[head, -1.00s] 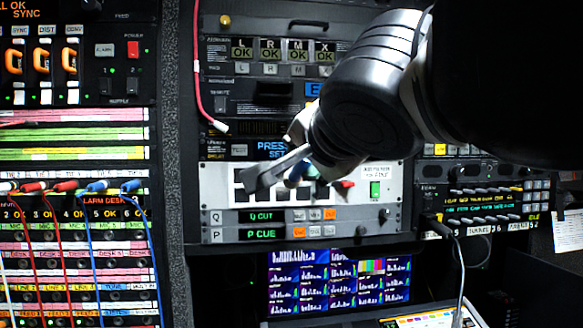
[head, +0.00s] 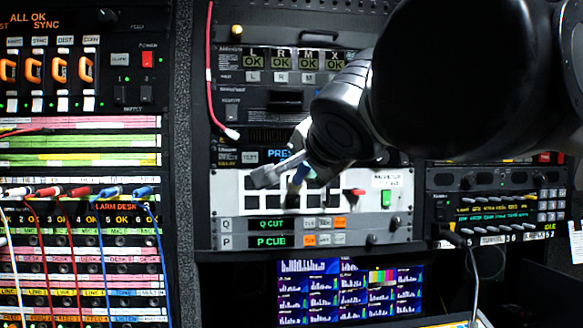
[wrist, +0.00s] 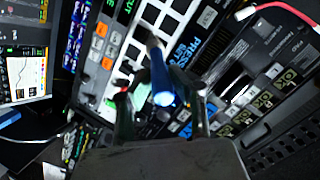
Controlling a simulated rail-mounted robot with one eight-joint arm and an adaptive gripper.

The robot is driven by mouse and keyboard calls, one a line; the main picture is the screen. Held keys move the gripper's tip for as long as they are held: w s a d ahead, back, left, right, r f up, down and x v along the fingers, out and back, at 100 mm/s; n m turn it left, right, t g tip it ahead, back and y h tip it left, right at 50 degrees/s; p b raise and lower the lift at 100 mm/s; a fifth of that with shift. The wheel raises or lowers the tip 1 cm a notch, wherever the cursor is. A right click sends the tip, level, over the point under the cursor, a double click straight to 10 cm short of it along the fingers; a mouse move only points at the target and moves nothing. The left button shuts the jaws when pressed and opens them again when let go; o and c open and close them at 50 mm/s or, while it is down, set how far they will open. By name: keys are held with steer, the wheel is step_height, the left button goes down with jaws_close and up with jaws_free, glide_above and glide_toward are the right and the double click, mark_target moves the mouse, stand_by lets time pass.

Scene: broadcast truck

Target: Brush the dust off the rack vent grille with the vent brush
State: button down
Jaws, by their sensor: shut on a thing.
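In the wrist view my gripper (wrist: 163,104) is shut around the blue handle of the vent brush (wrist: 161,82). The brush's dark bristle end points at the grille; I cannot tell whether it touches. In the head view the brush (head: 298,171) is mostly hidden.
A red knob (head: 357,192) and a green switch (head: 385,198) sit right of the slots. A red cable (head: 210,85) hangs at the upper left. Monitor screens (head: 345,290) are below. A patch bay with cables (head: 80,240) stands left.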

steer(key=shift+w, duration=0.7)
stand_by(0.8)
steer(key=shift+r, duration=0.1)
steer(key=shift+f+b, duration=0.9)
steer(key=shift+f, duration=1.2)
steer(key=shift+r+p, duration=1.3)
steer(key=shift+r, duration=0.8)
